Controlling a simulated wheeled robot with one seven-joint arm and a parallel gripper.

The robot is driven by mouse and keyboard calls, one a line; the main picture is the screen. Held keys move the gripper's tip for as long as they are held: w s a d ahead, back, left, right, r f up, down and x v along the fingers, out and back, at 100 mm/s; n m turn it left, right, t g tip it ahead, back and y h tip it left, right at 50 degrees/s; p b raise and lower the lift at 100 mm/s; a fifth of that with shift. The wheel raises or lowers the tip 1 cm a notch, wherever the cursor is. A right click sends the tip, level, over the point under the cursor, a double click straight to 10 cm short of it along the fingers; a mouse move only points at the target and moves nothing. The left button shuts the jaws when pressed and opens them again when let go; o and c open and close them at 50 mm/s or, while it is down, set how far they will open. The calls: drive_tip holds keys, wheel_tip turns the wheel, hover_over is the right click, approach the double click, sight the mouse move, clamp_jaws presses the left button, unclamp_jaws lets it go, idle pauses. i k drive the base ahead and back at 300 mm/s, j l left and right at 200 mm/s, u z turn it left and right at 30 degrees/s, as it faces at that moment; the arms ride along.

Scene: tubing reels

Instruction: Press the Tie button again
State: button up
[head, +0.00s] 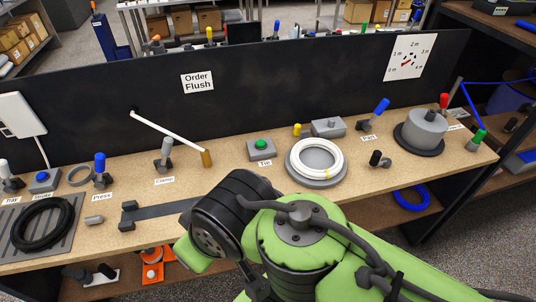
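The Tie button (261,144) is a green round cap on a grey box near the middle of the bench. The "Tie" label (264,163) lies in front of it. Nothing touches the button or covers it. My green arm fills the lower middle of the view, its dark joint in front of and below the button. My gripper cannot be made out in this view.
A white coil (296,157) with a yellow tie mark lies on a grey reel right of the button. A white rod (165,130) leans left of it. A black coil (42,222) lies at far left. A black panel (290,85) stands behind.

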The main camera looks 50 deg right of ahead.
sight(260, 143)
drive_tip(key=k+z, duration=0.15)
drive_tip(key=z, duration=0.3)
drive_tip(key=k+z, duration=0.2)
drive_tip(key=z, duration=0.25)
drive_tip(key=k+z, duration=0.2)
drive_tip(key=z, duration=0.25)
drive_tip(key=k+l+z, duration=0.1)
drive_tip(key=z, duration=0.35)
